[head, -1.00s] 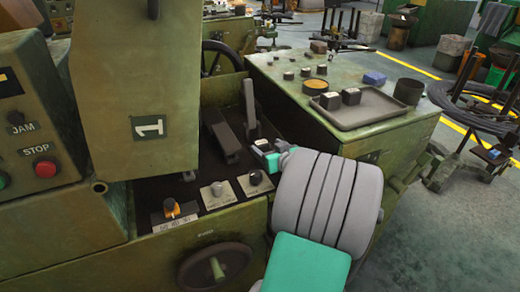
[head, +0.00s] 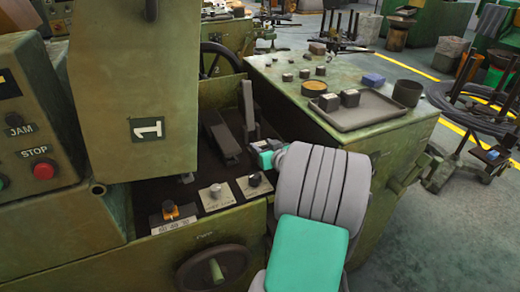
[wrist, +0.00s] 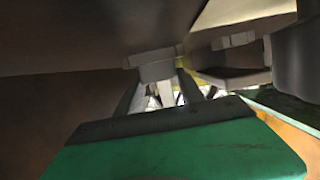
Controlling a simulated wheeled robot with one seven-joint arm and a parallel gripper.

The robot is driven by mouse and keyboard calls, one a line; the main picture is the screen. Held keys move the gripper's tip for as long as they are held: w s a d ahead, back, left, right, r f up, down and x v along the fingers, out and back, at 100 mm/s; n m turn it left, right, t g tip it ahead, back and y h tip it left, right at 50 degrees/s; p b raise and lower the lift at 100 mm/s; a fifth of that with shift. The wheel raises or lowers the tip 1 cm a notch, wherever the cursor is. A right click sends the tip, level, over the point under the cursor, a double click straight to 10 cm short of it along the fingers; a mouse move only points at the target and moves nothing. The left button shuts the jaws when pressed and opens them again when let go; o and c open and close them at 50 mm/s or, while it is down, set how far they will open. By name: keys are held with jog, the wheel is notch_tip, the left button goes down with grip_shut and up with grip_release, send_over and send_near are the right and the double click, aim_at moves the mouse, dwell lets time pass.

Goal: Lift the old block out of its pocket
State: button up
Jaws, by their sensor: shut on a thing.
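My gripper (wrist: 158,92) is at the far end of the green wrist housing in the wrist view. Its two fingers are shut on a small grey-brown block (wrist: 156,66), which I take to be the old block. The block cannot be made out in the head view. The pocket is not clearly visible, and I cannot tell whether the block is still seated in it.
A green machine housing marked 1 (head: 125,90) stands left of the bay. Knobs (head: 254,180) line its front ledge, above a handwheel (head: 214,268). On the bench to the right, a grey tray (head: 378,108) holds two dark blocks, beside a dark cup (head: 407,92).

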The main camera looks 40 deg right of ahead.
grip_shut()
jog(key=shift+r, duration=0.2)
dwell(0.3)
